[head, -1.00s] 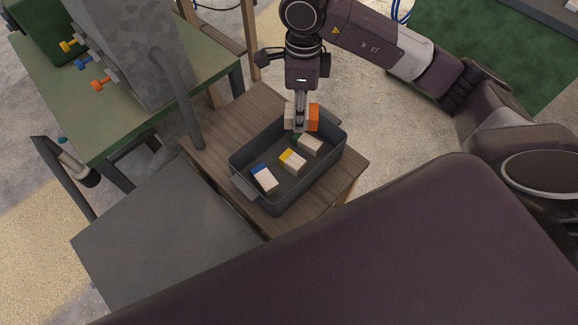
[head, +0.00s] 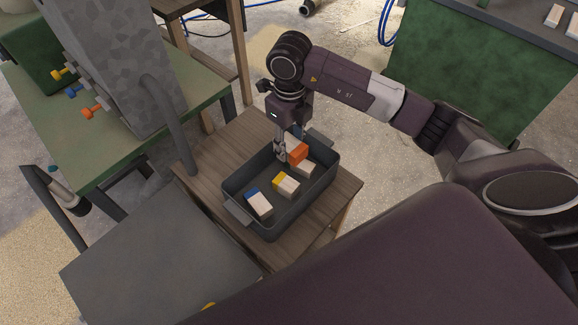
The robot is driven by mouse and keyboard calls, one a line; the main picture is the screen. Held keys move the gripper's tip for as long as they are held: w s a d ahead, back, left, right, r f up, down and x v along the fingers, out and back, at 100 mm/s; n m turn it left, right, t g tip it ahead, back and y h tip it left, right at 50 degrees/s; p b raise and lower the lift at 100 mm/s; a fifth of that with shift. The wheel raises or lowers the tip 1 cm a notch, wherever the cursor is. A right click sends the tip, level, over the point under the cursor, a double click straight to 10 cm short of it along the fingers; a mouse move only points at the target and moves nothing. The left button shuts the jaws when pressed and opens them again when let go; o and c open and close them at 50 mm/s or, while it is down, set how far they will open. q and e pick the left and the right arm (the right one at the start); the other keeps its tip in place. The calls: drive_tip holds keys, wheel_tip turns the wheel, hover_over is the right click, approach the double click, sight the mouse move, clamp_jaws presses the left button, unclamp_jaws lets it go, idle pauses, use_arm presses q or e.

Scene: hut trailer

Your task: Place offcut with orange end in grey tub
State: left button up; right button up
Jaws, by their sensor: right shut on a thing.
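The offcut with the orange end (head: 299,152) is held at the far end of the grey tub (head: 264,231), low at the tub's opening. My right gripper (head: 282,153) is shut on it, with its fingers pointing down inside the tub's outline. Most of the pale wood part is hidden by the fingers. The orange end is just above a pale offcut (head: 305,169); I cannot tell whether they touch. A yellow-ended offcut (head: 288,184) and a blue-ended offcut (head: 260,204) lie on the tub floor. My left gripper is not in view.
The tub stands on a small wooden table (head: 205,166). A green bench (head: 130,131) with a grey block and coloured knobs (head: 91,111) is on the left. A grey flat surface (head: 155,250) is in front. A green cabinet with more pale offcuts (head: 553,15) is at far right.

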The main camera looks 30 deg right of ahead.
wheel_tip(320, 180, down, 10)
drive_tip(key=shift+r, duration=0.2)
drive_tip(key=shift+f, duration=0.2)
drive_tip(key=shift+f, duration=0.1)
drive_tip(key=shift+f, duration=0.4)
drive_tip(key=o, duration=1.1)
drive_tip(key=shift+o, duration=0.3)
drive_tip(key=shift+r, duration=0.1)
drive_tip(key=shift+r, duration=0.1)
